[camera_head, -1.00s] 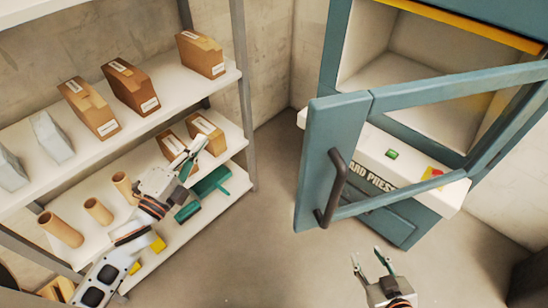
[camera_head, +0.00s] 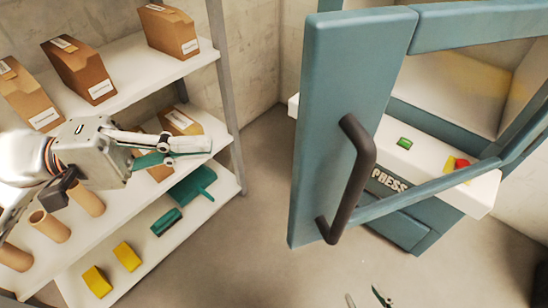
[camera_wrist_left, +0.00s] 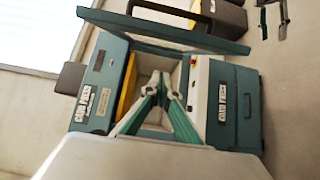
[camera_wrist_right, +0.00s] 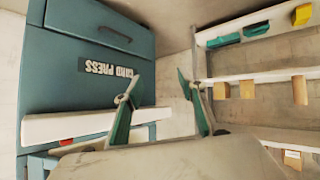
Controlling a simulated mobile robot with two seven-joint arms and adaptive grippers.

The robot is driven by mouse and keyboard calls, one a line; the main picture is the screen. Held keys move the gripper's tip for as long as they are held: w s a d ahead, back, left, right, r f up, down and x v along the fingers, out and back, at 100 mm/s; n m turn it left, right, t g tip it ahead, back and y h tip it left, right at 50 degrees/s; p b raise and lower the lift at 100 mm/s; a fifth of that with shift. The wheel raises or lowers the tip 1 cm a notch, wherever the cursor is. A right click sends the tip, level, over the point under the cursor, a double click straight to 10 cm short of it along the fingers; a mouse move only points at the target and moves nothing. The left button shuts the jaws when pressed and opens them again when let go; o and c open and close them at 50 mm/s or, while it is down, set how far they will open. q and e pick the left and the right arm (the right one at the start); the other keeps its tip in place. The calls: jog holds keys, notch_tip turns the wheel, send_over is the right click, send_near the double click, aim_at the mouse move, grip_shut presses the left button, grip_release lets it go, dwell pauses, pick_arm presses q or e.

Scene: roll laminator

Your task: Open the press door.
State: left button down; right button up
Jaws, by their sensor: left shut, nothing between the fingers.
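The press (camera_head: 395,225) is blue-green with a white front panel, and its chamber shows behind the door. The press door (camera_head: 345,90) is a blue-green frame standing swung out from the body. Its dark bar handle (camera_head: 358,185) faces me with no gripper on it. In the left wrist view the door (camera_wrist_left: 165,32) also stands out from the press. My left gripper (camera_head: 208,144) is shut and empty, left of the door and in front of the shelves. My right gripper (camera_head: 367,298) shows only its fingertips at the bottom edge, below the handle; in the right wrist view (camera_wrist_right: 158,88) it is open and empty.
A shelf rack (camera_head: 215,85) on the left holds brown boxes, cardboard tubes, green tools and yellow blocks. A green button (camera_head: 404,143) and a red button (camera_head: 461,163) sit on the press panel. Bare floor (camera_head: 260,250) lies between rack and press.

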pick_arm(q)
jog(key=s+d+p, duration=0.2)
jog(key=d+p, duration=0.2)
jog(key=d, duration=0.7)
jog(key=shift+d, duration=0.15)
jog(key=shift+r, duration=0.1)
